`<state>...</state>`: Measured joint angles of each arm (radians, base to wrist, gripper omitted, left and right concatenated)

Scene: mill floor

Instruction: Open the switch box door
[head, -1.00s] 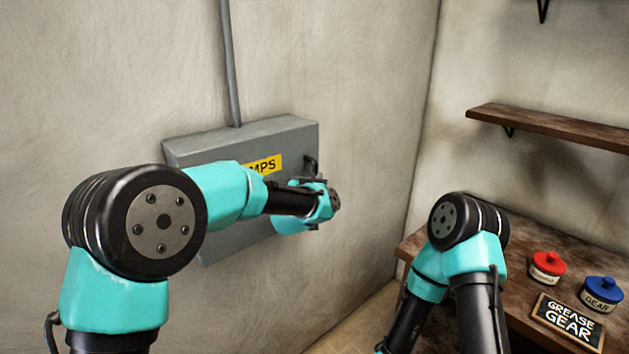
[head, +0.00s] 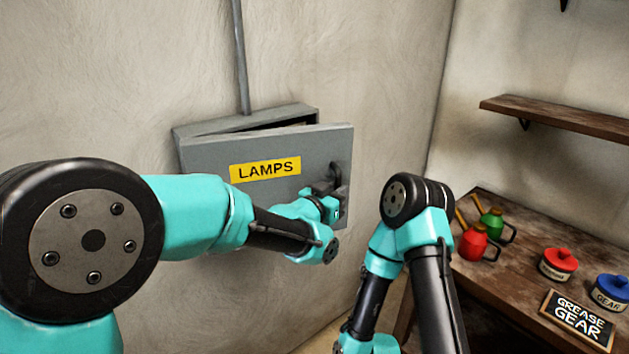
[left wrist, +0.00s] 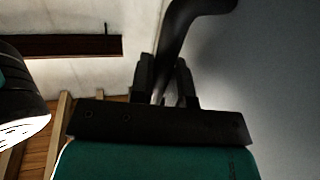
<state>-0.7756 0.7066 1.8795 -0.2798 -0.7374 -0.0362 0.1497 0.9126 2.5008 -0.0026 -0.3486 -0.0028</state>
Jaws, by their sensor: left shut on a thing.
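The grey switch box (head: 250,122) is on the wall, with a yellow LAMPS label on its door (head: 215,158). The door stands partly open, its right side swung out from the box, with a dark gap along the top. The dark handle (head: 337,170) is at the door's right edge. My left gripper (head: 335,192) is at the handle and shut on it. In the left wrist view the fingers (left wrist: 165,85) close around the lower end of the curved dark handle (left wrist: 185,25). My right arm shows at the lower middle, but its gripper is not in view.
A shelf (head: 560,118) hangs above. A conduit (head: 241,60) rises from the box.

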